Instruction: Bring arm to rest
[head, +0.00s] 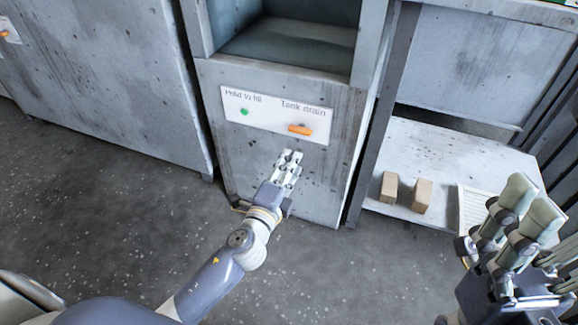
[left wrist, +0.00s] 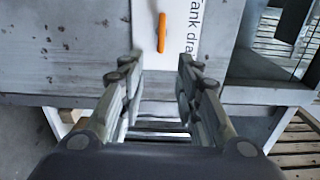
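My left gripper (head: 289,161) is in front of the grey cabinet, just below its white label panel (head: 262,112). In the left wrist view the left gripper (left wrist: 157,75) is open, with nothing between its fingers. The panel carries a green button (head: 244,112) under "Hold to fill" and an orange handle (head: 300,130) under "Tank drain". The orange handle also shows in the left wrist view (left wrist: 162,32), ahead of the fingertips and apart from them. My right gripper (head: 530,205) is at the lower right of the head view, its fingers apart and nothing seen between them.
The cabinet (head: 285,170) has a recessed opening (head: 290,42) above the panel. To the right, a low shelf (head: 440,160) holds two brown blocks (head: 389,187) and a pale slatted item (head: 474,212). Another grey cabinet (head: 100,80) stands at left. The speckled floor (head: 120,225) is clear.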

